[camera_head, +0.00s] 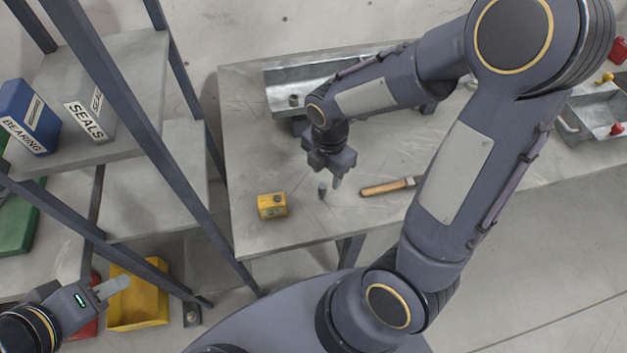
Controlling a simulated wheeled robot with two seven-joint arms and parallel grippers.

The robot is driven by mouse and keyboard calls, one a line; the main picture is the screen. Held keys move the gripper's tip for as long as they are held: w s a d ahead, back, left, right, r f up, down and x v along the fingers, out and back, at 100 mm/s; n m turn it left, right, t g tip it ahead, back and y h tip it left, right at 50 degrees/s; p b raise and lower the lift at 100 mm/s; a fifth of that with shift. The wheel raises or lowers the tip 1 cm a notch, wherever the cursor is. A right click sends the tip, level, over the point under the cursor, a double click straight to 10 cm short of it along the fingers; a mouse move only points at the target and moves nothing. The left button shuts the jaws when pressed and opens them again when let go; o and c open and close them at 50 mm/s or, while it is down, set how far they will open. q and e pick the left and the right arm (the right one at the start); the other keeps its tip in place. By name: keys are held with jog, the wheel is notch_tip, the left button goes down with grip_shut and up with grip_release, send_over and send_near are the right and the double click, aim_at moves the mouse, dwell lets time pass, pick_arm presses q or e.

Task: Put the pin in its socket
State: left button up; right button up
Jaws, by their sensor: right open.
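A small dark grey pin (322,189) stands upright on the grey table, to the right of a yellow block (272,206). The block has dark round spots on its faces that look like holes; I cannot tell which of them is the socket. My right gripper (327,177) points down just above and behind the pin, open, with nothing seen between its fingers. Whether a finger touches the pin is not clear. My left gripper (111,287) is at the lower left, away from the table; its fingers overlap in this view, so their gap is hidden.
A wooden-handled tool (388,187) lies right of the pin. A metal tray (288,83) stands at the table's back, partly behind my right arm. A shelf rack (150,90) with blue and grey boxes is at the left, a yellow bin (139,312) below. The table's front left is bare.

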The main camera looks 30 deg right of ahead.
aim_at(322, 185)
jog(key=f, duration=0.6)
jog(key=shift+w+a+f, duration=0.1)
jog(key=shift+w+a, duration=0.05)
jog(key=shift+a, duration=0.2)
jog(key=shift+c, duration=0.2)
grip_shut()
